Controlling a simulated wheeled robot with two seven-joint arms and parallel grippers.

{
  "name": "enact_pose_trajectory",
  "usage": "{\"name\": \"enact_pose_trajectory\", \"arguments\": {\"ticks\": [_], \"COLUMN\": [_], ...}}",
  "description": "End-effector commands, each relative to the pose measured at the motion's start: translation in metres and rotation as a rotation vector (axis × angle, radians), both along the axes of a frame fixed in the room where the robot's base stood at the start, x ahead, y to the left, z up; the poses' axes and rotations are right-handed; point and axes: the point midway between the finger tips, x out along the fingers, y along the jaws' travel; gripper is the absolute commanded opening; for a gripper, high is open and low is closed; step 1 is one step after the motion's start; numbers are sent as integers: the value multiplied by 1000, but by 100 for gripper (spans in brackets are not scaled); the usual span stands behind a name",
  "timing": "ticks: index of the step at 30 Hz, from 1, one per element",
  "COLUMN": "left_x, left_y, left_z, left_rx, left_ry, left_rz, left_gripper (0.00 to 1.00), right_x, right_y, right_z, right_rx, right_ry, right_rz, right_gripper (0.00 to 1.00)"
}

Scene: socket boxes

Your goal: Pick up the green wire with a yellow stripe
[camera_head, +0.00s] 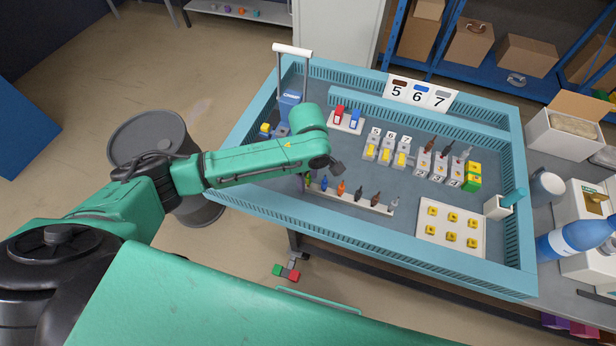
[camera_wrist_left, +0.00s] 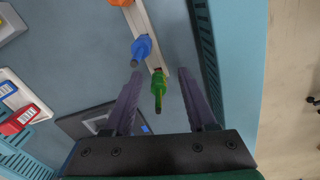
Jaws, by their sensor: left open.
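The green wire (camera_wrist_left: 158,92) stands at the end of a pale rack strip (camera_wrist_left: 143,30) in the left wrist view. Its yellow stripe is hard to make out at this size. My left gripper (camera_wrist_left: 160,76) is open, with one purple-grey finger on each side of the green wire and visible gaps between. A blue wire (camera_wrist_left: 141,47) stands beside it on the same strip. In the head view the left gripper is above the left end of the strip (camera_head: 345,199), and my arm mostly hides the green wire there.
The blue tray (camera_head: 370,245) has raised walls, one close to the gripper. The strip also holds orange (camera_head: 341,187) and several dark wires.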

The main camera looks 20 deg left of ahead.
Motion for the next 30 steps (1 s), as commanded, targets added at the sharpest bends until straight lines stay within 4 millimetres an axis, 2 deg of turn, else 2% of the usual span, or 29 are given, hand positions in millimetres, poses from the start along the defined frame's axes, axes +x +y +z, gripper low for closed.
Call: {"name": "enact_pose_trajectory", "arguments": {"ticks": [3, 7, 8, 17, 22, 26, 30], "left_x": [0, 0, 0, 0, 0, 1, 1], "left_y": [0, 0, 0, 0, -1, -1, -2], "left_z": [0, 0, 0, 1, 12, 37, 85], "left_rx": [0, 0, 0, 0, -3, -3, -4], "left_ry": [0, 0, 0, 0, -1, -4, -7], "left_rz": [-1, -1, -1, -1, -2, -2, -3], "left_gripper": [57, 7, 0, 0, 0, 0, 0], "right_x": [0, -1, -1, -1, -2, -2, -2], "right_y": [0, 0, 0, 0, 0, 0, 0], "right_z": [0, -1, -1, -1, -1, -3, -6], "right_rx": [0, 0, 0, 0, 0, 0, -1], "right_ry": [0, 1, 1, 2, 3, 3, 4], "right_rz": [0, -1, -1, -2, -2, -2, -2], "right_gripper": [50, 50, 50, 50, 50, 50, 50]}}
